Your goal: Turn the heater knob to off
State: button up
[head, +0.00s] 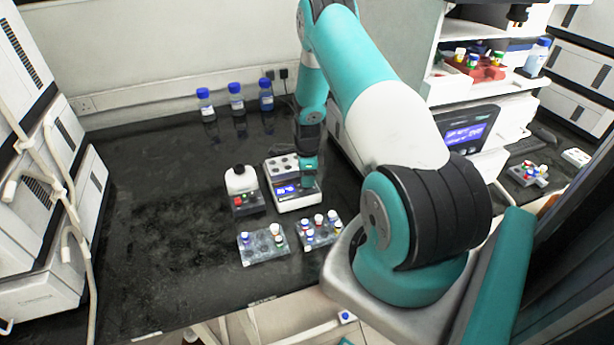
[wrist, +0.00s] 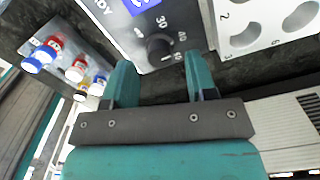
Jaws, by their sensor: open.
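The heater (head: 298,201) is a small white and grey unit on the black bench, with round wells on top and a lit blue display. Its black knob (wrist: 158,47) shows in the wrist view on a dark panel, with printed numbers such as 30 and 40 around it. The knob's exact setting is hard to read. My gripper (wrist: 160,70) is open, its two teal fingers apart on either side of the knob's line, with the knob just beyond the tips. In the head view my gripper (head: 309,180) is at the heater's front right and hides part of it, including the knob.
A small device with a white top (head: 240,180) stands just left of the heater. Two racks of capped vials (head: 264,250) (head: 320,236) lie in front. Blue-capped bottles (head: 236,100) stand at the back wall. The bench at left is clear.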

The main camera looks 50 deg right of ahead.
jog(key=shift+f, duration=0.95)
jog(key=shift+c, duration=0.3)
jog(key=c, duration=0.9)
